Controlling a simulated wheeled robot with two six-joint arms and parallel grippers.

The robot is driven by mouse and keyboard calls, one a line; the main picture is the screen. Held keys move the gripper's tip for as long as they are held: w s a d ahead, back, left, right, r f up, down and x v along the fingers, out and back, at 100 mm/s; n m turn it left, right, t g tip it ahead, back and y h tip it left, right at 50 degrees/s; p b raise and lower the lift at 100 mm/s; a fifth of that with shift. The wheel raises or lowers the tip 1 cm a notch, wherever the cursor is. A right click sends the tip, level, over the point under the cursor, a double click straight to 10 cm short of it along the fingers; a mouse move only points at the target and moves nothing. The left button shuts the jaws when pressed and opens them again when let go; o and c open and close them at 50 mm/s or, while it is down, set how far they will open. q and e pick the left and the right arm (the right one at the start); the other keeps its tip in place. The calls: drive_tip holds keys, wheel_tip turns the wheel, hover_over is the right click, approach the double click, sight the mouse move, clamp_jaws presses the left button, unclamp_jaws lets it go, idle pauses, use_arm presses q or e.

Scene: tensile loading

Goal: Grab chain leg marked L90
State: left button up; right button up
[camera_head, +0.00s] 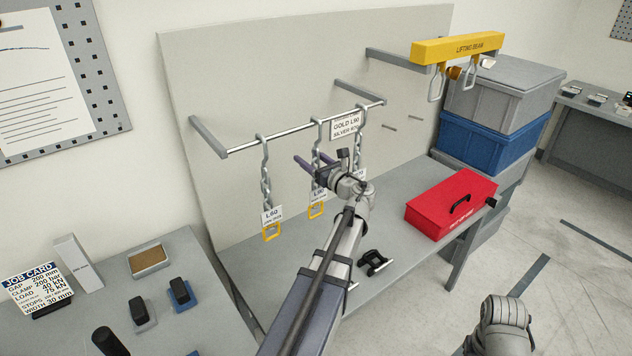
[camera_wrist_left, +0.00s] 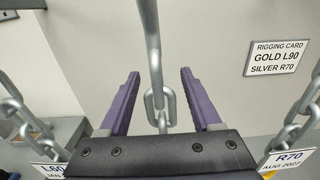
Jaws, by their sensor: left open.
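Three chain legs hang from the rail. The middle chain leg, tagged L90 (camera_head: 318,137), has a yellow end link (camera_head: 316,210), and its tag is partly hidden in the head view. My left gripper (camera_head: 311,160) is open at this chain's upper part. In the left wrist view the purple fingers of the left gripper (camera_wrist_left: 160,73) stand on either side of the chain (camera_wrist_left: 160,100), apart from it. The L60 chain leg (camera_head: 265,165) hangs to the left. The R70 chain leg (camera_wrist_left: 310,110) hangs to the right. My right gripper is not in view.
The rigging card (camera_wrist_left: 277,58) reads GOLD L90, SILVER R70. A steel rail (camera_head: 290,132) carries the chains before a grey panel. A red toolbox (camera_head: 440,212) stands on the bench. A yellow lifting beam (camera_head: 430,52) hangs at upper right, near stacked crates (camera_head: 490,140).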

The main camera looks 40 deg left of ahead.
use_arm(q)
clamp_jaws()
idle(0.5)
idle(0.9)
